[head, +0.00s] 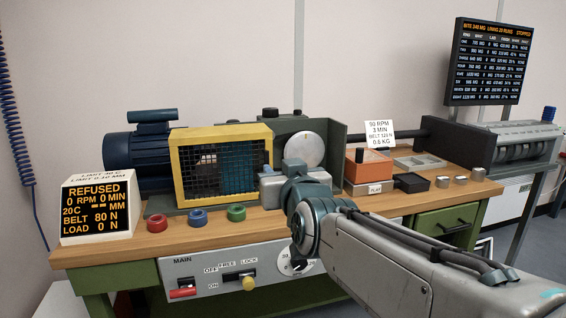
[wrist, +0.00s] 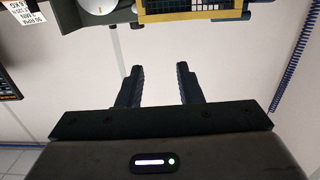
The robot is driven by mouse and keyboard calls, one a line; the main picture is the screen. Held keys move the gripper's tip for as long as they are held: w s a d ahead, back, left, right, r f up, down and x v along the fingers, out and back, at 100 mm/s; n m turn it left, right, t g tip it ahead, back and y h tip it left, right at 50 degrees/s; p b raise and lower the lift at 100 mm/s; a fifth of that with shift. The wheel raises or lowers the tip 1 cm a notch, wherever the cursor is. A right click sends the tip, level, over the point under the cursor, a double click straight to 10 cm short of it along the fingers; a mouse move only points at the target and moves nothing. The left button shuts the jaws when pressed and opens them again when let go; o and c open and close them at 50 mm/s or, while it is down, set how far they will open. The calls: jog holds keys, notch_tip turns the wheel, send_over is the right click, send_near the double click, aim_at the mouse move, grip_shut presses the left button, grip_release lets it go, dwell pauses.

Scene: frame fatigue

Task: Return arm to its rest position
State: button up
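My gripper (wrist: 160,84) shows in the wrist view with its two dark fingers apart and nothing between them. In that view it faces a pale wall, and the picture is upside down, with the machine at its top edge. In the head view my grey arm reaches in from the lower right to the front of the bench. Its wrist is in front of the machine, and the gripper fingers are hidden there.
An orange-topped box (head: 372,164) and grey tray (head: 419,162) stand right. A screen (head: 488,62) hangs behind.

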jog(key=s+d+f+m+g+h+p, duration=0.1)
jog(key=s+d+f+g+h+p, duration=0.1)
jog(key=s+d+g+p, duration=0.5)
jog(key=s+d+f+m+g+h+p, duration=0.2)
jog(key=s+d+f+g+p, duration=0.3)
jog(key=s+p, duration=0.6)
jog(key=s+d+g, duration=0.1)
jog(key=d+g, duration=0.1)
jog(key=d, duration=0.1)
jog(key=shift+s+f+h, duration=0.25)
jog(key=shift+s+h, duration=0.1)
jog(key=shift+h, duration=0.05)
jog(key=shift+o, duration=0.4)
dwell(0.6)
